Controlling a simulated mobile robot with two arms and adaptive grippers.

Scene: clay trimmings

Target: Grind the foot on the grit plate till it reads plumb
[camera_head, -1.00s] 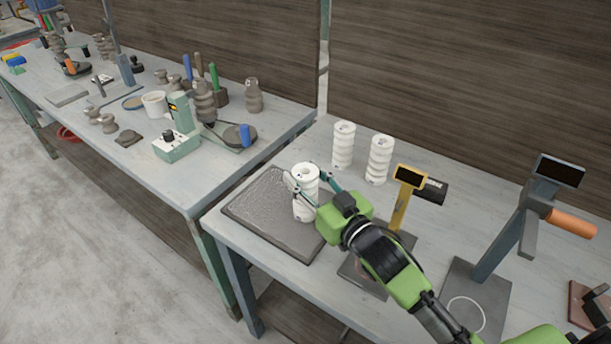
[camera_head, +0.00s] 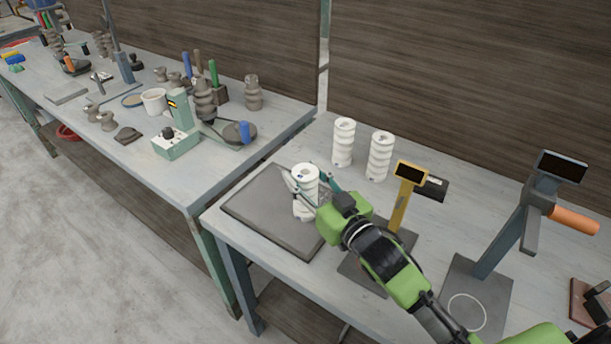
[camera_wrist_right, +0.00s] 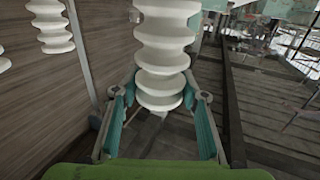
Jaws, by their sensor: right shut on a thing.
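A white ribbed clay piece (camera_head: 306,174) stands about upright over the dark grit plate (camera_head: 258,221), at the plate's right part. My right gripper (camera_head: 305,193) is shut on this piece, one finger on each side. In the right wrist view the piece (camera_wrist_right: 163,60) fills the middle between the teal fingers of the gripper (camera_wrist_right: 160,92). Its foot is partly hidden, so I cannot tell whether it touches the plate. A yellow stand with a dark display (camera_head: 410,172) is right of the plate; no reading is legible. My left gripper is not in view.
Two more white ribbed pieces (camera_head: 343,142) (camera_head: 380,156) stand behind the plate. A grey stand with an orange handle (camera_head: 573,220) is at the right. The left bench (camera_head: 190,185) is crowded with tools and brown ribbed pieces. The plate's left part is bare.

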